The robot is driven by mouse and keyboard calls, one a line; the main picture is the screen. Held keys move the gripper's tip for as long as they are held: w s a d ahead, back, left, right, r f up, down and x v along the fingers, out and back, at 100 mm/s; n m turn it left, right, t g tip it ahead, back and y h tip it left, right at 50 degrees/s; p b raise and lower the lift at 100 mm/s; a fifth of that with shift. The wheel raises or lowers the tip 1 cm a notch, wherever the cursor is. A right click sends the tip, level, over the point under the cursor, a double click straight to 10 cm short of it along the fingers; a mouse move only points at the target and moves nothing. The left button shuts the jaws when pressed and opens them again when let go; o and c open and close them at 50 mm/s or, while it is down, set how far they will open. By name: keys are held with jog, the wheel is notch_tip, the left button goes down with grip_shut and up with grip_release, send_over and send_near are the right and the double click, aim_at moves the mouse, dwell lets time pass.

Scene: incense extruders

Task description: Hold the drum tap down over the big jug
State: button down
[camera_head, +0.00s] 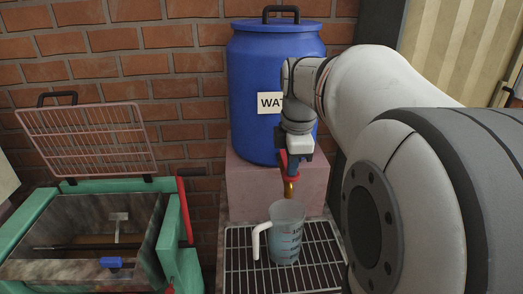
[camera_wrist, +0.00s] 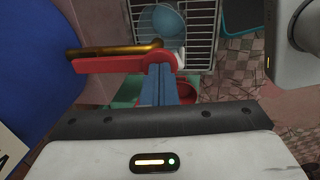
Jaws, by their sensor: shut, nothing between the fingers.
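The blue water drum (camera_head: 250,70) stands upright on a pink block, with a partly covered label. Its tap has a brass spout (camera_head: 290,188) and a red lever (camera_head: 283,162); in the wrist view the red lever (camera_wrist: 115,66) lies just beside the brass part (camera_wrist: 115,50). My gripper (camera_head: 293,178) is at the tap; its blue fingers (camera_wrist: 158,75) are shut and empty, with tips against or very close to the lever's right end. The big jug (camera_head: 286,238), clear with a white handle and bluish contents, stands under the spout. Whether water is running cannot be told.
The jug stands on a wire rack (camera_head: 240,262). At left is a green-framed box (camera_head: 35,215) with a raised wire lid (camera_head: 85,135) and a red upright lever (camera_head: 184,210). A brick wall (camera_head: 130,65) closes the back. My arm fills the right side.

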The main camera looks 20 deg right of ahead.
jog(key=shift+r+p, duration=0.4)
jog(key=shift+r, duration=0.15)
notch_tip(320, 180, up, 13)
jog(key=p, duration=0.2)
dwell(0.4)
jog(key=s+a+f+m, duration=0.4)
jog(key=f+m, duration=0.1)
jog(key=f, duration=0.2)
jog(key=s+a+f+m+t, duration=0.1)
jog(key=s+a+f+m, duration=0.2)
jog(key=f, duration=0.4)
jog(key=s+a+f+m, duration=0.4)
jog(key=s+f+m, duration=0.1)
jog(key=f+m, duration=0.1)
jog(key=shift+s+a+f+m, duration=0.2)
jog(key=shift+a+f+m, duration=0.15)
jog(key=shift+f+m, duration=0.05)
